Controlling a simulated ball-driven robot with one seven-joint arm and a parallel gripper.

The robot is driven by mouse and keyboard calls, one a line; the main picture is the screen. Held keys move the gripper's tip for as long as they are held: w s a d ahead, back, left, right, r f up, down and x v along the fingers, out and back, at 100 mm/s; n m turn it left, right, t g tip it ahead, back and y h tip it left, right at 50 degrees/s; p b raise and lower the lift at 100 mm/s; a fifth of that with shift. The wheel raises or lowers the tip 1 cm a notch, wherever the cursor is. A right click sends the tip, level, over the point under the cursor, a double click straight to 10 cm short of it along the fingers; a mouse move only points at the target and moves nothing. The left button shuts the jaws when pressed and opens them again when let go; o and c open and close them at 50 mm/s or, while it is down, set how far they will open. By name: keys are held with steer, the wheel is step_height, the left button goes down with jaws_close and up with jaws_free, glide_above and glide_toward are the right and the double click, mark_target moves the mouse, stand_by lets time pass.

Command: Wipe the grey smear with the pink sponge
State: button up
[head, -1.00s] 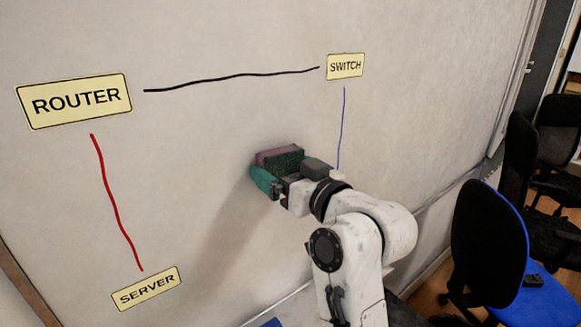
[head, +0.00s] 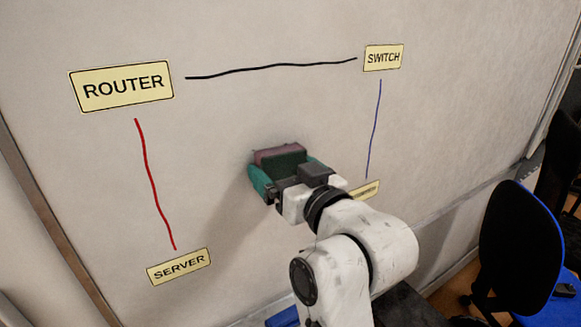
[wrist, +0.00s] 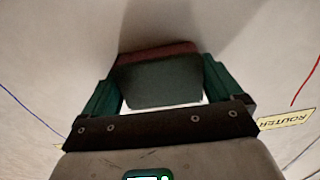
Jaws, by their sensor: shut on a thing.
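My gripper (head: 287,170) is shut on the pink sponge (head: 280,155), with a green finger on each side of it. The sponge has a pink layer towards the whiteboard and a dark green layer towards my gripper. In the wrist view the sponge (wrist: 158,52) sits squarely between the fingers, its pink side at or very close to the board. Faint grey shading shows on the board around the sponge's upper edge; I cannot tell smear from shadow. The sponge and gripper hide the board behind them.
The whiteboard (head: 250,110) carries ROUTER (head: 122,86), SWITCH (head: 383,57) and SERVER (head: 179,266) labels, and a partly hidden label (head: 366,190). Black (head: 270,69), red (head: 152,185) and blue (head: 374,130) lines run between labels. A blue chair (head: 525,250) stands at right.

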steer(key=shift+s+a, duration=0.5)
steer(key=shift+a, duration=0.3)
steer(key=shift+s+a, duration=0.45)
steer(key=shift+a, duration=0.3)
steer(key=shift+s, duration=0.1)
steer(key=shift+p+v, duration=0.8)
steer(key=shift+v, duration=2.05)
steer(key=shift+d, duration=0.1)
steer(key=shift+v, duration=1.5)
